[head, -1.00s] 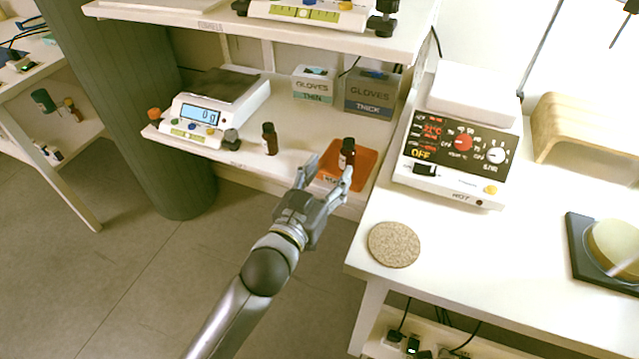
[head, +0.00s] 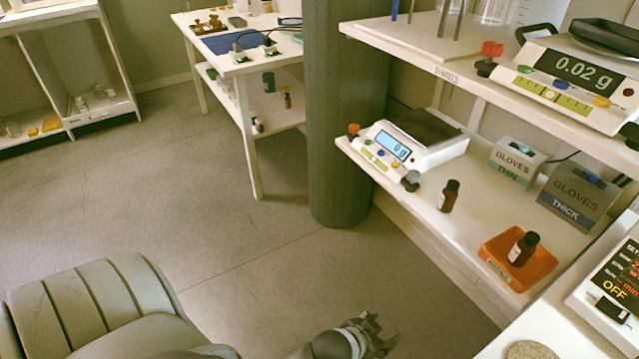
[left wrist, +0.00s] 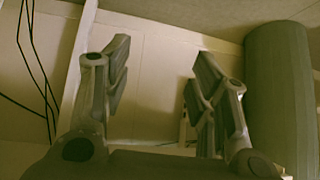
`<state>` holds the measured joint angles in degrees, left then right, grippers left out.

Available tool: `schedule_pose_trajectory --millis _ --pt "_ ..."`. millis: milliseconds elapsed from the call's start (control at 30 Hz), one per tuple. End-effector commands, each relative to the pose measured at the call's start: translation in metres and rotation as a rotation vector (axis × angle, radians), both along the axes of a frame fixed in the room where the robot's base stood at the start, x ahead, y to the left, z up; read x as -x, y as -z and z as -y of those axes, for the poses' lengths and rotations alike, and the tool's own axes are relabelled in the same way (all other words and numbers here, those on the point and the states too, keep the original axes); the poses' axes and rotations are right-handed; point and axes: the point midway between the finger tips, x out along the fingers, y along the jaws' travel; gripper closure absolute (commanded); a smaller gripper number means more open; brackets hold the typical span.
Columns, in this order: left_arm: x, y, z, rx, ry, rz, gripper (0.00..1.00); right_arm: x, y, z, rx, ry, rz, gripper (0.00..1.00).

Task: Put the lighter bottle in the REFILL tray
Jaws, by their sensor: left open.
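A small dark brown bottle (head: 522,247) with a black cap stands upright in the orange tray (head: 541,274) on the lower shelf; the tray's front label is too small to read surely. A similar brown bottle (head: 449,196) stands upright on the bare shelf between the scale and the tray. My left gripper (head: 372,330) is low at the bottom of the head view, apart from both bottles and in front of the shelf. In the left wrist view its fingers (left wrist: 158,78) are spread with nothing between them. My right gripper is not in view.
A scale (head: 405,140) reading 0 g stands left of the bottles. THIN (head: 513,163) and THICK (head: 574,195) glove boxes stand behind. An upper shelf (head: 440,50) overhangs, holding a scale that reads 0.02 g. A round grey-green column (head: 340,120) stands left of the shelf. Open floor lies left.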

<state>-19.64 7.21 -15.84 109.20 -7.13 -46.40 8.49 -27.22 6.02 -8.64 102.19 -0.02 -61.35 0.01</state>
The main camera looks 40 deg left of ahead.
Motion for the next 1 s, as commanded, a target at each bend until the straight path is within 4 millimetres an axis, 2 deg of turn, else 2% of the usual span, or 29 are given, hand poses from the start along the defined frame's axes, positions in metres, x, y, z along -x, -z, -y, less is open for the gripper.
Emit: schedule_pose_trajectory --millis 33,100,200,300,400,1000 --pt "0.031 0.033 -0.014 -0.023 -0.016 -0.120 0.47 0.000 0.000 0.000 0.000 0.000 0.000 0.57" --pt "0.069 0.065 -0.030 -0.047 -0.026 -0.258 0.47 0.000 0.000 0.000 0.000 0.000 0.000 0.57" --pt "0.112 0.094 -0.045 -0.066 -0.032 -0.404 0.47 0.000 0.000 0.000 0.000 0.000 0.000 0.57" --pt "0.138 0.108 -0.052 -0.071 -0.033 -0.484 0.47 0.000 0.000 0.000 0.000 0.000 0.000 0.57" --pt "0.147 0.113 -0.054 -0.074 -0.032 -0.514 0.47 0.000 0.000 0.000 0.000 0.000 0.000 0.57" --pt "0.148 0.113 -0.055 -0.076 -0.032 -0.515 0.47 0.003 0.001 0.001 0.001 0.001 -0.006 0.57"
